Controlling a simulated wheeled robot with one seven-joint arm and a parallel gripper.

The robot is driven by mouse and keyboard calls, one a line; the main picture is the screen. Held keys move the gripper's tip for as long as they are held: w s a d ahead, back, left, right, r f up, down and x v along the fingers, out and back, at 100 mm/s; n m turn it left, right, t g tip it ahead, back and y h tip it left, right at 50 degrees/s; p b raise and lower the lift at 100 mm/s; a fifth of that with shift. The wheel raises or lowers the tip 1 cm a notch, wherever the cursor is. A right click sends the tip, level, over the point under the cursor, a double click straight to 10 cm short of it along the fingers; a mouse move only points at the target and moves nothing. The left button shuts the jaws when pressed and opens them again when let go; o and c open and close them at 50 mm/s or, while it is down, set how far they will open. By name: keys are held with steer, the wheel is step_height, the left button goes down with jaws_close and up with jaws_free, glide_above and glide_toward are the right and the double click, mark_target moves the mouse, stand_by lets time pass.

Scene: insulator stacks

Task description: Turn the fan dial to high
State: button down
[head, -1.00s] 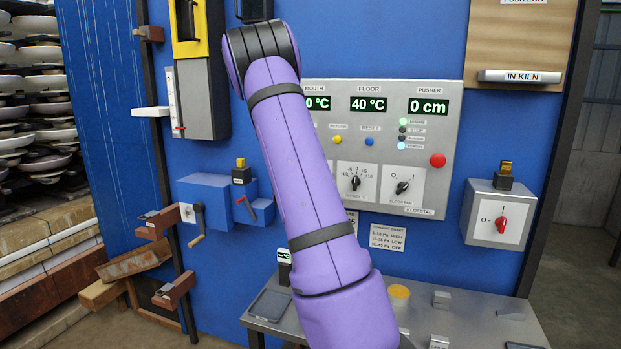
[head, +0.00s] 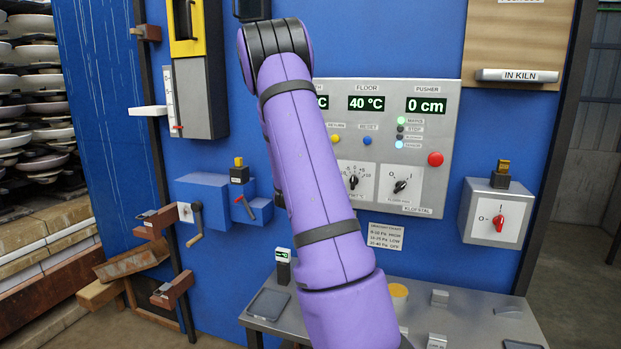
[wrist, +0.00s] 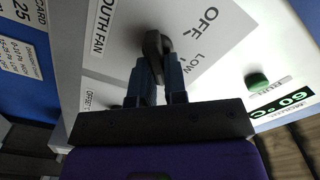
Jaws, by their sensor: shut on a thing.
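The fan dial (wrist: 153,43) is a dark knob on a light plate marked MOUTH FAN in the wrist view. The words OFF and LOW show beside it; no HIGH mark is visible. My gripper (wrist: 159,70) is shut on the knob, one finger on each side. The exact setting the knob points at is hard to tell. In the head view my purple arm covers the fan dial and my gripper.
The grey control panel (head: 448,150) carries displays, buttons and two other dials (head: 355,181) (head: 401,186). A box with a red switch (head: 499,222) is at the right. A metal table (head: 470,318) stands below. A crank box (head: 203,190) is at the left.

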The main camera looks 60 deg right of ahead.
steer(key=shift+d+r+m, duration=0.15)
steer(key=shift+d+m, duration=0.05)
steer(key=shift+m, duration=0.7)
steer(key=c, duration=1.2)
jaws_free()
steer(key=shift+s, duration=0.1)
steer(key=shift+o, duration=0.2)
steer(key=shift+d+f, duration=0.1)
steer(key=shift+f, duration=0.15)
